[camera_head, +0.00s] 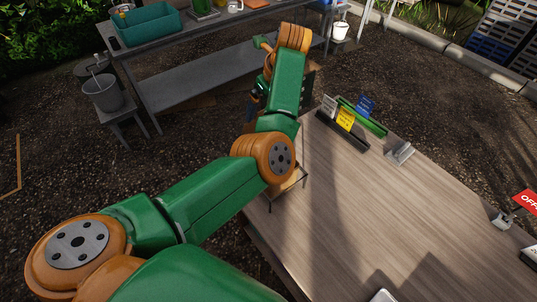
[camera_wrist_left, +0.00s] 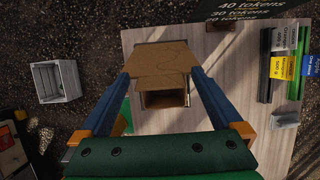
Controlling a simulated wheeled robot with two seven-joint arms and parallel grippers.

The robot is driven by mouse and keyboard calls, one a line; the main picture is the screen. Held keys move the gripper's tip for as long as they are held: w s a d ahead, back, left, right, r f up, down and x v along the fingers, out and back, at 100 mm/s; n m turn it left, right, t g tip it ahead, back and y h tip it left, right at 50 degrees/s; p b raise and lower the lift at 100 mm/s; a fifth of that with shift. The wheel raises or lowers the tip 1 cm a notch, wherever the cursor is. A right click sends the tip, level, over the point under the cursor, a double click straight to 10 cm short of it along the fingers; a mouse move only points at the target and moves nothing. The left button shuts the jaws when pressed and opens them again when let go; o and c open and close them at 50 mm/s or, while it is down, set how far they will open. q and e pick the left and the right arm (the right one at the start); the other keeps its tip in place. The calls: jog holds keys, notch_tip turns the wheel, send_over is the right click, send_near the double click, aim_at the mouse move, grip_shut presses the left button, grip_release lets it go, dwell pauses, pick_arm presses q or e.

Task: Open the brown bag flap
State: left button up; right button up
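The brown bag (camera_wrist_left: 165,98) stands on the table in the left wrist view, with a dark opening facing me. Its flap (camera_wrist_left: 160,60) is a flat brown panel above the opening, spanning most of the gap between the fingers. My left gripper (camera_wrist_left: 161,74) is open, with one blue finger at each side of the flap; I cannot tell whether they touch it. In the head view my left arm reaches over the table's left edge, and its links hide most of the bag. My right gripper is in neither view.
The wooden table (camera_head: 400,215) is mostly clear. Price tags in a holder (camera_head: 345,118) and a grey metal piece (camera_head: 401,152) stand near its far edge. A workbench (camera_head: 200,75) with a teal bin stands behind. A grey crate (camera_wrist_left: 56,81) lies on the ground.

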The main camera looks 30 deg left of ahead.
pick_arm(q)
jog(key=shift+s+d+r, duration=0.1)
jog(key=shift+d+r, duration=0.15)
jog(key=shift+d, duration=0.05)
jog(key=v, duration=0.6)
jog(key=shift+r, duration=0.35)
